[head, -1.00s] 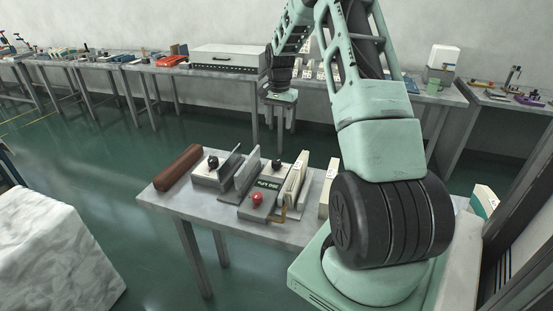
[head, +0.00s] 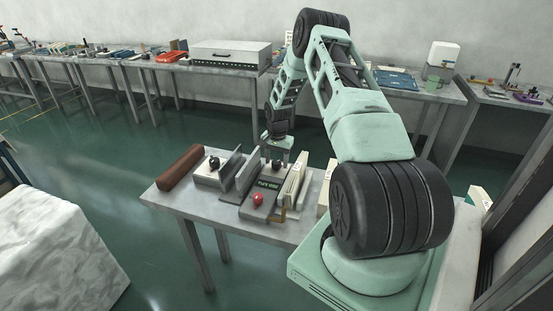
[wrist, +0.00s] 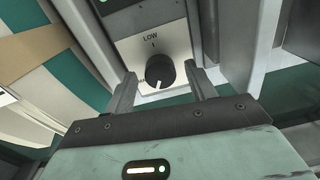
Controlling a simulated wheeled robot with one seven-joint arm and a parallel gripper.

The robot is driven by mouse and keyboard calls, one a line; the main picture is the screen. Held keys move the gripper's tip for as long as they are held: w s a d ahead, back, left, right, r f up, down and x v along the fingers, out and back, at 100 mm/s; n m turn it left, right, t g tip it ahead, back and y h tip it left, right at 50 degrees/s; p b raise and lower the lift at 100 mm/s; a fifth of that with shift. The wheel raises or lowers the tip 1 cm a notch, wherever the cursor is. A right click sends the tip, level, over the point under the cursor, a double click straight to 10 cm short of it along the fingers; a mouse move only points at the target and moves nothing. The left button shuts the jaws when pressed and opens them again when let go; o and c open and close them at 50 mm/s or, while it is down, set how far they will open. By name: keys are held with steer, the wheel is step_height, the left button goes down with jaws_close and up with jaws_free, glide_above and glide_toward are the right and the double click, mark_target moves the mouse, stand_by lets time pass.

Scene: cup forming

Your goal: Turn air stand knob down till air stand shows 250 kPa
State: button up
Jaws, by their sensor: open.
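The air stand (head: 246,194) is on the near table, with a dark display (head: 268,184) whose digits I cannot read surely and a red button (head: 258,199). Its black knob (wrist: 160,73) is on a pale plate marked LOW in the wrist view, with a white pointer line towards the bottom of the picture. My gripper (wrist: 162,88) is open, with one finger on each side of the knob. I cannot tell whether the fingers touch it. In the head view my gripper (head: 278,150) is at the far end of the stand and partly hides the knob.
A second stand with a black knob (head: 213,162) is to the left, beside upright grey plates (head: 230,163). A brown roll (head: 181,167) lies at the table's left end. Pale upright boards (head: 292,185) stand close on the right.

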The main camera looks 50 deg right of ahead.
steer(key=shift+f, duration=0.2)
steer(key=shift+c, duration=0.4)
steer(key=c, duration=0.9)
steer(key=shift+n+b, duration=0.3)
steer(key=n+b, duration=0.2)
steer(key=n, duration=0.2)
steer(key=shift+n, duration=0.4)
steer(key=n+b, duration=0.2)
steer(key=n, duration=0.4)
steer(key=shift+n, duration=0.3)
steer(key=shift+r, duration=0.1)
